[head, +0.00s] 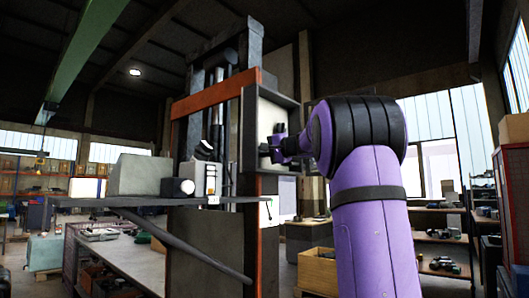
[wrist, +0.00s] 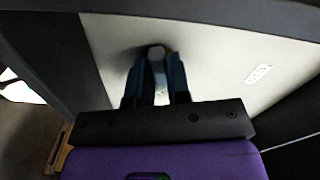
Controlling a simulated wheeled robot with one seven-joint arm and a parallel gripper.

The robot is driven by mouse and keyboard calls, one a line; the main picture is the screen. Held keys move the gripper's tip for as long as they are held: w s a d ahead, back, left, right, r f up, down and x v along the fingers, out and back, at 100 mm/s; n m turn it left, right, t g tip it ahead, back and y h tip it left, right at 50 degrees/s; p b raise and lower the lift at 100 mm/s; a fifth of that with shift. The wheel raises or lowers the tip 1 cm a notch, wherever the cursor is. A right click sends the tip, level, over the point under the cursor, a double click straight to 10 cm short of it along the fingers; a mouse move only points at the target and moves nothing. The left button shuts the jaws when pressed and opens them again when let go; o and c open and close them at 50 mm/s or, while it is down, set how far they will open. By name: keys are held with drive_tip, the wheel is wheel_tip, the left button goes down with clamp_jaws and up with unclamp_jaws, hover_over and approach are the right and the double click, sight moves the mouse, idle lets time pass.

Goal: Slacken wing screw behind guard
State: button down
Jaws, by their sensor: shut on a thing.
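My gripper (wrist: 157,66) points at a pale panel (wrist: 215,75) inside a dark raised frame. Its two dark fingers are shut on a small grey piece (wrist: 157,52), which I take for the wing screw. Only the piece's end shows between the fingertips, so its wings and turn angle are hidden. In the head view my gripper (head: 277,145) reaches from the right to the pale panel (head: 264,122) on the tall machine. The screw is too small to make out there. I cannot tell for certain which part is the guard.
The dark frame (wrist: 200,20) edges the panel closely around my gripper. A small white label (wrist: 258,73) is on the panel to the right. In the head view a shelf (head: 140,201) with grey boxes juts left from the machine. A wooden crate (head: 317,270) stands below.

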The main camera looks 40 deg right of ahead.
drive_tip(key=shift+n, duration=0.8)
drive_tip(key=n, duration=0.2)
drive_tip(key=shift+n, duration=1.4)
drive_tip(key=shift+n, duration=2.4)
